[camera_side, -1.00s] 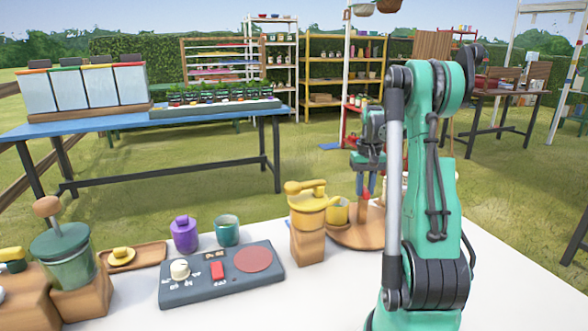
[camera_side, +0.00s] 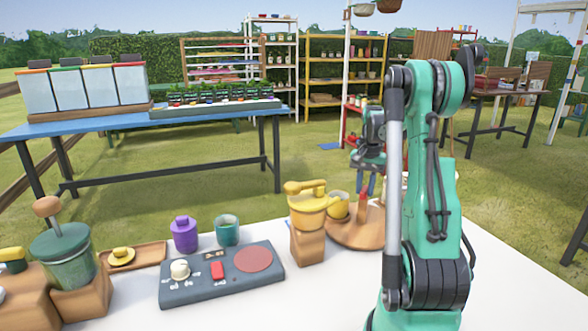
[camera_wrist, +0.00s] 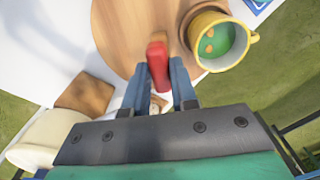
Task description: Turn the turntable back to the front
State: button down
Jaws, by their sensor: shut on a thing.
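The turntable (camera_side: 345,236) is a round wooden disc on the white table, partly hidden behind my arm. It also shows in the wrist view (camera_wrist: 118,35). An upright handle (camera_side: 363,206) with a red top stands on it; the red top (camera_wrist: 157,60) shows between the blue fingers in the wrist view. My gripper (camera_wrist: 159,88) is shut on this handle, pointing down. A yellow mug (camera_side: 338,208) with green inside stands at the turntable's edge, to the right in the wrist view (camera_wrist: 218,64).
A yellow-topped wooden stand (camera_side: 308,243) is close left of the turntable. A grey control panel (camera_side: 215,289) with a knob and red switch lies farther left, with purple (camera_side: 184,238) and green (camera_side: 228,233) containers behind it. The front right of the table is clear.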

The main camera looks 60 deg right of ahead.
jog(key=shift+m, duration=4.5)
jog(key=c, duration=0.7)
grip_release()
jog(key=shift+r, duration=2.85)
